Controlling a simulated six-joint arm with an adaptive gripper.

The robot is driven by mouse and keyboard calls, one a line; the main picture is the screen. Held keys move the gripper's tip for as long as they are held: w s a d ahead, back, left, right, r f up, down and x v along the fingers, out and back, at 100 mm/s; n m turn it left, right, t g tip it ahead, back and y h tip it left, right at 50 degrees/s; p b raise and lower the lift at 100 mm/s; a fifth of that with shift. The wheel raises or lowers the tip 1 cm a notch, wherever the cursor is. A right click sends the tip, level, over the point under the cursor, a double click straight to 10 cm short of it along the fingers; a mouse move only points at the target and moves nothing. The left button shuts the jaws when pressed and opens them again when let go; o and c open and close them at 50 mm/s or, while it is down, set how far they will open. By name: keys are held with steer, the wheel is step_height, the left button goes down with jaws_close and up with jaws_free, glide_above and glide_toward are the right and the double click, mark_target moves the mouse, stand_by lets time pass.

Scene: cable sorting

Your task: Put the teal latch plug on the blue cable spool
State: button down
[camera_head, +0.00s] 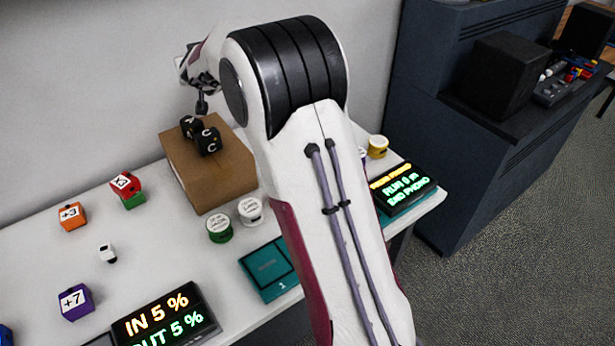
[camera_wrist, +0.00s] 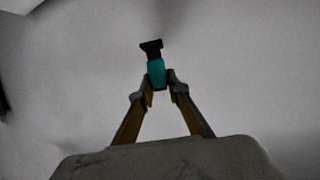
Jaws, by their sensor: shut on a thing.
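My gripper (camera_wrist: 160,86) is shut on the teal latch plug (camera_wrist: 157,72) in the wrist view. The plug has a teal body and a black T-shaped end that points away from the fingers. In the head view my gripper (camera_head: 202,97) is at the upper left, raised above the cardboard box. The plug is too small and dark to make out there. A small bluish-purple edge of a spool (camera_head: 362,153) shows beside my arm; most of it is hidden, and I cannot tell if it is the blue cable spool.
Green (camera_head: 219,232), white (camera_head: 250,212) and yellow (camera_head: 377,146) spools, a teal tray (camera_head: 262,290), display panels (camera_head: 160,325) and numbered cubes (camera_head: 75,302) are on the table. My arm hides the middle.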

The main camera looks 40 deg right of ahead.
steer(key=s+d+r, duration=0.2)
steer(key=s+d, duration=1.1)
steer(key=d, duration=0.2)
steer(key=s+f+n+y, duration=0.1)
steer(key=s+f+y, duration=0.15)
steer(key=s, duration=0.45)
steer(key=s+f+n+y, duration=0.1)
steer(key=s+f, duration=0.2)
steer(key=s, duration=0.5)
steer(key=shift+n+t+h, duration=0.25)
steer(key=shift+n+t, duration=0.05)
steer(key=shift+a+f, duration=0.15)
steer(key=shift+f, duration=1.25)
steer(key=shift+a+f, duration=0.15)
steer(key=shift+f, duration=1.25)
steer(key=shift+f, duration=0.1)
steer(key=shift+f, duration=2.8)
